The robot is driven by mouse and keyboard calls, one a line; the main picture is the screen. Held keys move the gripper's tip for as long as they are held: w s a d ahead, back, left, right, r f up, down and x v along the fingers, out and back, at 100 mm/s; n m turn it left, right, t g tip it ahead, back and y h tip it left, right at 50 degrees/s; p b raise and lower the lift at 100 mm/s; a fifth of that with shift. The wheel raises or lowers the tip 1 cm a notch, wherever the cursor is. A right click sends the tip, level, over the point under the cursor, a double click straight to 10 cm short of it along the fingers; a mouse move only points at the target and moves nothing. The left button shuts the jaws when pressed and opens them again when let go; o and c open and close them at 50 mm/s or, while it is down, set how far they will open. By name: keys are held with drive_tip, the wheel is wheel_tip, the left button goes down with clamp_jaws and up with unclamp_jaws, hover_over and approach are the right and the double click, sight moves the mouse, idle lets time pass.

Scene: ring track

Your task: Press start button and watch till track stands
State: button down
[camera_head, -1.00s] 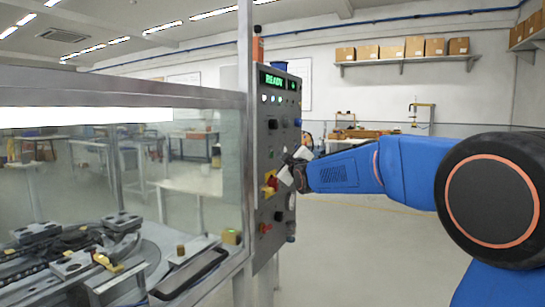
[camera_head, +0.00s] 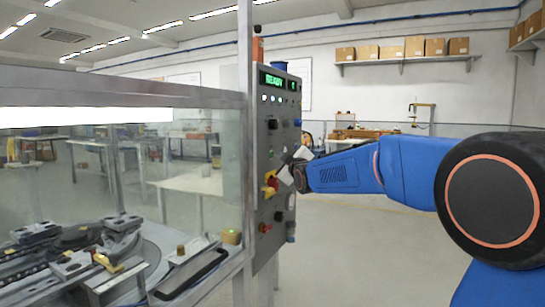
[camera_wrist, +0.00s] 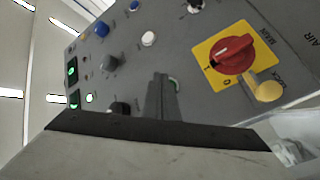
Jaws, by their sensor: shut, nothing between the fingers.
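The grey control panel (camera_head: 263,140) stands upright beside the glazed track cabinet. Its display (camera_head: 279,81) is lit green and appears to read READY. My gripper (camera_head: 287,172) is at the panel face, its fingers shut and empty. In the wrist view the shut fingers (camera_wrist: 164,95) point at the panel. A button with a green lit edge (camera_wrist: 175,84) shows just behind the fingertips, mostly hidden; I cannot tell whether they touch it. No label on it is readable. The ring track (camera_head: 45,268) with its dark carriers lies behind the glass.
A red rotary switch (camera_wrist: 233,54) on a yellow plate is right of my fingers in the wrist view, with a yellow padlock (camera_wrist: 264,88). A white button (camera_wrist: 148,39) and a blue button (camera_wrist: 101,29) are nearby. Open floor (camera_head: 350,240) lies right of the panel.

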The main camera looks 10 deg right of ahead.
drive_tip(key=shift+a, duration=0.15)
drive_tip(key=shift+w+a, duration=0.2)
drive_tip(key=shift+w, duration=0.05)
